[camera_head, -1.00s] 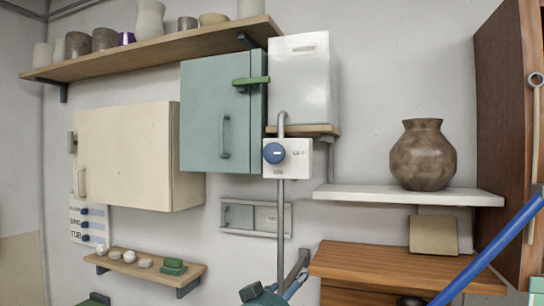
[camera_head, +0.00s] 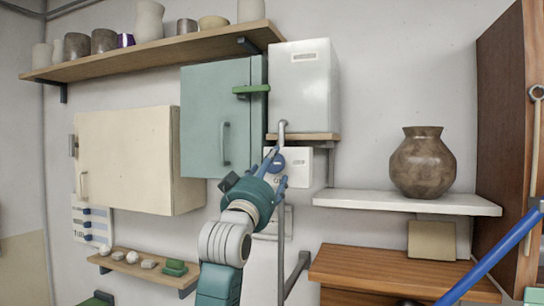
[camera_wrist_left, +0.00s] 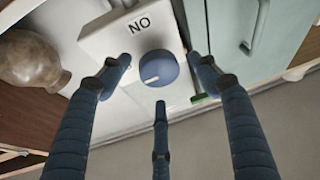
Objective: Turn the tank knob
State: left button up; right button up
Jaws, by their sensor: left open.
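The blue tank knob (camera_head: 277,163) sits on the front of a white control box (camera_head: 305,160), below the white tank (camera_head: 304,92). My left gripper (camera_head: 275,172) is in front of the box and partly hides the knob. In the left wrist view the round knob (camera_wrist_left: 158,68) has a short white mark and lies between the spread fingers of my open left gripper (camera_wrist_left: 160,76). The fingers look apart from it. The box in that view (camera_wrist_left: 110,35) bears dark lettering. My right gripper is not in view.
A teal cabinet (camera_head: 215,120) hangs left of the tank, with a cream cabinet (camera_head: 125,155) further left. A brown vase (camera_head: 422,165) stands on a white shelf (camera_head: 375,201) to the right. A grey pipe (camera_head: 281,235) runs down below the box.

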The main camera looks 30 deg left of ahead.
pick_arm(q)
jog(key=shift+p+x, duration=0.3)
jog(key=shift+x, duration=0.7)
jog(key=shift+c, duration=0.2)
jog(key=c, duration=1.1)
jog(key=shift+s+a+r+m+t+h, duration=0.1)
jog(key=shift+m+t+h, duration=0.1)
jog(key=shift+m+h, duration=0.5)
jog(key=shift+r+m+t+h, duration=0.1)
jog(key=shift+m+t+h, duration=0.15)
jog(key=shift+m, duration=0.75)
jog(key=o, duration=1.1)
jog(key=shift+o, duration=0.2)
jog(key=shift+f, duration=0.1)
